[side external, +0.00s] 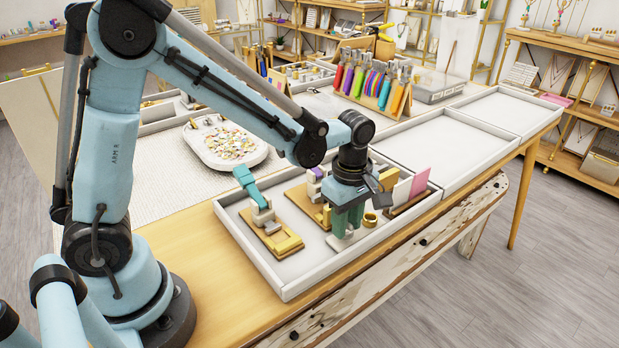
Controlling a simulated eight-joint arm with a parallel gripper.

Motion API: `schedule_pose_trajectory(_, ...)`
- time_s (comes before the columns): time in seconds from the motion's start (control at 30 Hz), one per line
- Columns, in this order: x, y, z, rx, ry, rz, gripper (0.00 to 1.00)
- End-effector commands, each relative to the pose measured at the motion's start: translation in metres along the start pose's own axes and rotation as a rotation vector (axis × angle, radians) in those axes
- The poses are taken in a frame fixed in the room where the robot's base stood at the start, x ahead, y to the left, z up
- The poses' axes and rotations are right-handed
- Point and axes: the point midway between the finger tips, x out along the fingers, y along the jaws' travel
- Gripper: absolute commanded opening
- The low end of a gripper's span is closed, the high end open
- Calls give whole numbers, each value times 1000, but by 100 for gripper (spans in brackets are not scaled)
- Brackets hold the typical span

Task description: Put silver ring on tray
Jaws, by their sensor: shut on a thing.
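My gripper (347,222) points down over the front white tray (288,285), right of its middle. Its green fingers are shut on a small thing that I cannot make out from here. A pale grey piece (341,241) shows low at the fingertips; I cannot tell whether it is held or stands on the tray. No silver ring can be made out clearly. A gold ring-shaped piece (370,219) sits just right of the fingers. Two more white trays lie beyond: an empty middle tray (437,144) and an empty far tray (504,112).
A wooden stand with a teal-topped piece (251,186) is left of my gripper. A pink card (420,182) stands close on the right. Behind are a white dish of beads (226,146) and a rack of colourful tassels (374,88). Both farther trays are clear.

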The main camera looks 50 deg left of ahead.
Motion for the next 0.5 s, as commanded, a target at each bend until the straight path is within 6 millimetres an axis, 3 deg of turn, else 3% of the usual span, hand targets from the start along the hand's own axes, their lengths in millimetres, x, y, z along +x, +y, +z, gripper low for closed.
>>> schedule_pose_trajectory(0.5,5,0,0,0,0,0,6)
